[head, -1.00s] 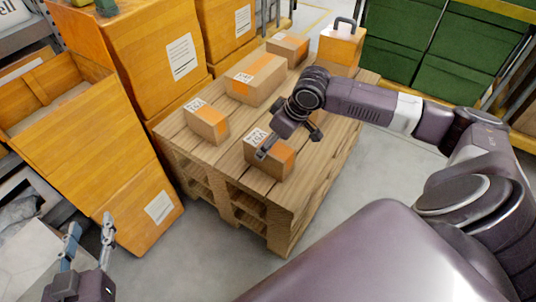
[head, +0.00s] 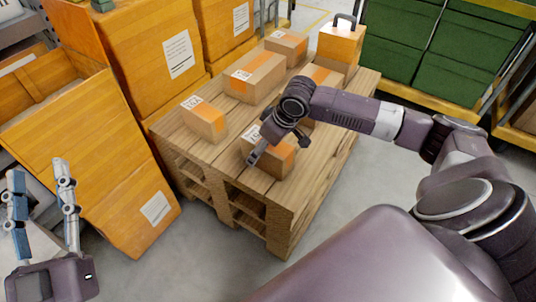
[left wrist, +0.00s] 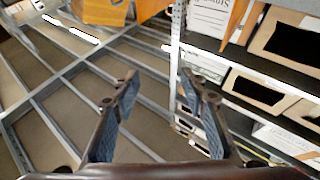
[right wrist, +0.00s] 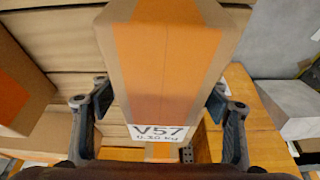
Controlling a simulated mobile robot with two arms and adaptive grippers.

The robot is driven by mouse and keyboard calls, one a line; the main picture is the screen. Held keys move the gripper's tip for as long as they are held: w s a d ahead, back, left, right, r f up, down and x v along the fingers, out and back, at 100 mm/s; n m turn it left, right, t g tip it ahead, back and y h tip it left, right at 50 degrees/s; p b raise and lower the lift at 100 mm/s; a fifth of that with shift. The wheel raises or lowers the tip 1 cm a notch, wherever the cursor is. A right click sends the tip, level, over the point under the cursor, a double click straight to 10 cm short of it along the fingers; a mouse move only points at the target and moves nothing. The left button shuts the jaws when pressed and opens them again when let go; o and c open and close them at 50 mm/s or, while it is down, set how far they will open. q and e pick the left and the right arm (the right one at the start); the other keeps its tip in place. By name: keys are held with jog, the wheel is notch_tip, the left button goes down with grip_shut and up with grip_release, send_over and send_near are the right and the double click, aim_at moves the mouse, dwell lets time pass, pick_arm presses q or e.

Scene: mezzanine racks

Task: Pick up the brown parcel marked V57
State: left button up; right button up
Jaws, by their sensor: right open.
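The brown parcel marked V57 (right wrist: 165,75) has an orange band and a white label reading V57 in the right wrist view. In the head view this parcel (head: 281,163) sits on the near corner of the wooden pallet, partly hidden by my right gripper (head: 278,150). The right gripper is open, with one finger on each side of the parcel; I cannot tell whether they touch it. My left gripper (head: 40,200) is open and empty at the lower left, away from the pallet.
Several other brown parcels stand on the pallet (head: 235,165), one near the left edge (head: 205,119) and a larger one behind (head: 254,76). An orange box with a handle (head: 340,42) is at the back. Orange bins (head: 120,180) crowd the left; green crates (head: 440,80) stand right.

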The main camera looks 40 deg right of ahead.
jog(key=shift+w+f, duration=0.15)
jog(key=shift+f, duration=0.2)
pick_arm(q)
jog(key=shift+s+r+t, duration=0.45)
jog(key=shift+r+t, duration=0.05)
jog(key=shift+r, duration=0.35)
jog(key=shift+w+f+g, duration=0.3)
jog(key=shift+f+g, duration=0.05)
jog(key=shift+f, duration=0.25)
jog(key=shift+w+f+g, duration=0.3)
jog(key=shift+f+g, duration=0.05)
jog(key=shift+f, duration=0.25)
pick_arm(e)
jog(key=shift+f, duration=0.1)
pick_arm(q)
jog(key=shift+w+a+f+g+y+p, duration=0.1)
jog(key=shift+w+f+g+y+p, duration=0.2)
jog(key=shift+f, duration=0.35)
jog(key=shift+w+d+f+g+y+p, duration=0.1)
jog(key=shift+f+g, duration=0.25)
jog(key=shift+f, duration=0.25)
jog(key=shift+w+a+f+g+y+p, duration=0.1)
jog(key=shift+w+f+g+p, duration=0.2)
jog(key=shift+f, duration=0.35)
pick_arm(e)
jog(key=shift+f, duration=0.15)
dwell(0.6)
